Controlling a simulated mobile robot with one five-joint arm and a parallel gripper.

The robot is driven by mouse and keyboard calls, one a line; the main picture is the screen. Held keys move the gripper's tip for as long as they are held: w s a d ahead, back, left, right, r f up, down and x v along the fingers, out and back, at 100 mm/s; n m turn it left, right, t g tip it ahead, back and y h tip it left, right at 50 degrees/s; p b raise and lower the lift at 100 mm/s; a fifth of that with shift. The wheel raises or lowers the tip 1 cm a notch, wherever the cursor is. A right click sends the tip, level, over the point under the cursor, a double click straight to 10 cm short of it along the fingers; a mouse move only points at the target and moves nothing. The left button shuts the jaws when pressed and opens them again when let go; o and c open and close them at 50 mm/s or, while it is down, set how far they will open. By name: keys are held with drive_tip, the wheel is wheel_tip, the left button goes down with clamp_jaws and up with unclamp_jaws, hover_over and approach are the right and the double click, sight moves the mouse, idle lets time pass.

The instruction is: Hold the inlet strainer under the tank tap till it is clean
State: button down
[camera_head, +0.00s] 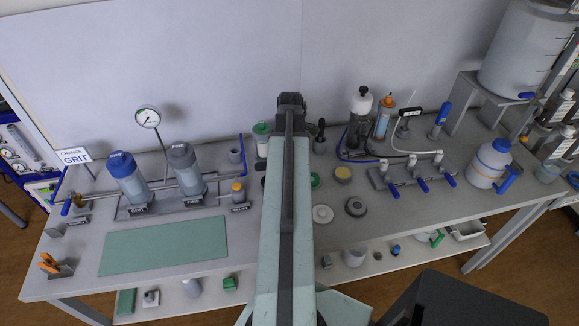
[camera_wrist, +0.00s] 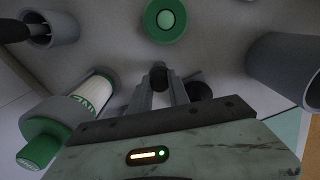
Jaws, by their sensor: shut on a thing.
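My gripper (camera_wrist: 160,92) is shut on a small dark round piece (camera_wrist: 158,74) that shows between its fingertips in the wrist view. Most of that piece is hidden, and I cannot tell for sure whether it is the inlet strainer. In the head view my arm covers the middle of the bench and hides the fingertips. The white tank (camera_head: 523,52) stands on a grey stand at the far right, well away from my gripper. Its blue tap (camera_head: 527,96) sits low on the tank. I see no water running from it.
A green-capped cartridge (camera_wrist: 40,150), a green ring (camera_wrist: 165,20) and a grey cylinder (camera_wrist: 287,68) are near my gripper. Blue-valved manifold (camera_head: 412,180) and blue-lidded jug (camera_head: 489,163) stand between the middle and the tank. Filter housings (camera_head: 127,178) stand left. The green mat (camera_head: 162,246) is bare.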

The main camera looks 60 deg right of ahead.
drive_tip(key=shift+f, duration=0.1)
drive_tip(key=c, duration=1.2)
unclamp_jaws()
drive_tip(key=shift+c, duration=0.2)
wheel_tip(320, 180, up, 12)
drive_tip(key=p, duration=1.2)
drive_tip(key=shift+r, duration=0.25)
drive_tip(key=shift+c, duration=0.5)
